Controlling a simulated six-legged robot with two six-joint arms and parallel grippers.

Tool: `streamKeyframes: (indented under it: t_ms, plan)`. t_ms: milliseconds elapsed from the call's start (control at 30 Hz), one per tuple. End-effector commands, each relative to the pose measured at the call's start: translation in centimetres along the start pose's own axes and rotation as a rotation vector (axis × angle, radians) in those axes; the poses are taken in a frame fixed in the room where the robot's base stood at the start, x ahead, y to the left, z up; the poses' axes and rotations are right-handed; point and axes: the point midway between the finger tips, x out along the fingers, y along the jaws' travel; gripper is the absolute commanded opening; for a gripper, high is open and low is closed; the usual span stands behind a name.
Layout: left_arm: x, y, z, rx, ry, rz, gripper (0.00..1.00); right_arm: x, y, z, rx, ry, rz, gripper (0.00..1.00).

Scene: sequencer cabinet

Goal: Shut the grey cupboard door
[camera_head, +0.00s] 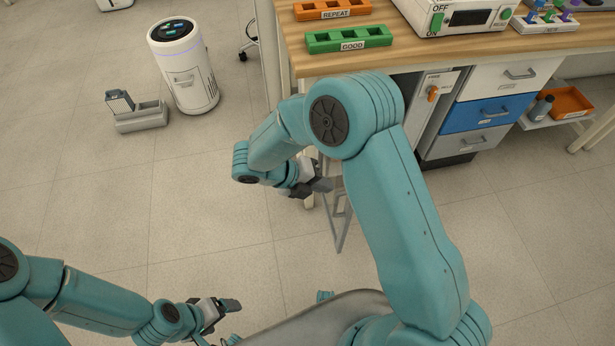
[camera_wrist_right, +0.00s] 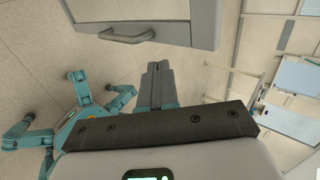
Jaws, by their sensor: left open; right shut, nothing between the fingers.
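In the right wrist view a light grey panel with a grey bar handle (camera_wrist_right: 128,36) fills the top; it looks like the cupboard door (camera_wrist_right: 185,25). My right gripper (camera_wrist_right: 158,70) is shut and empty, its fingertips close to the panel's lower edge; I cannot tell whether they touch. In the head view my right gripper (camera_head: 322,186) is at the bench's left end, above a thin grey frame (camera_head: 341,228) that may be part of the door. My arm hides much of that area. My left gripper (camera_head: 220,318) is open and empty, low at the bottom left.
The wooden bench (camera_head: 450,52) bears green and orange racks (camera_head: 349,39) and a white device (camera_head: 462,18). Below are an orange knob (camera_head: 433,93) and drawers, one blue (camera_head: 488,113). A white round unit (camera_head: 184,75) and grey bin (camera_head: 142,118) stand on otherwise open floor at left.

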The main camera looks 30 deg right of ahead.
Motion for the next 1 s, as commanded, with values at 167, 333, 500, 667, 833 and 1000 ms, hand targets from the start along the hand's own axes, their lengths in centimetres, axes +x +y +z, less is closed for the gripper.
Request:
streamKeyframes:
  t_ms: [167, 333, 500, 667, 833, 1000]
  plan:
    - [-0.1, 0.0, 0.0, 0.000, 0.000, 0.000, 0.84, 3.0, -1.0, 0.1, 0.001, 0.002, 0.000, 0.00]
    - [-0.2, 0.1, 0.0, 0.000, 0.000, 0.000, 0.84, 4.4, -2.2, 0.3, 0.000, -0.001, 0.000, 0.00]
    - [-0.2, 0.1, 0.0, 0.000, 0.000, 0.000, 0.84, 4.8, -2.6, 0.4, -0.002, -0.003, 0.000, 0.00]
    - [-0.2, 0.1, 0.0, 0.000, 0.000, 0.000, 0.84, 4.9, -2.6, 0.4, -0.002, -0.004, 0.000, 0.00]
    - [-0.2, 0.1, 0.0, 0.000, 0.000, 0.000, 0.84, 4.9, -2.6, 0.3, -0.003, -0.004, 0.000, 0.00]
    - [-0.2, 0.1, 0.0, 0.000, 0.000, 0.000, 0.84, 5.6, -3.3, 0.3, -0.019, -0.021, 0.001, 0.00]
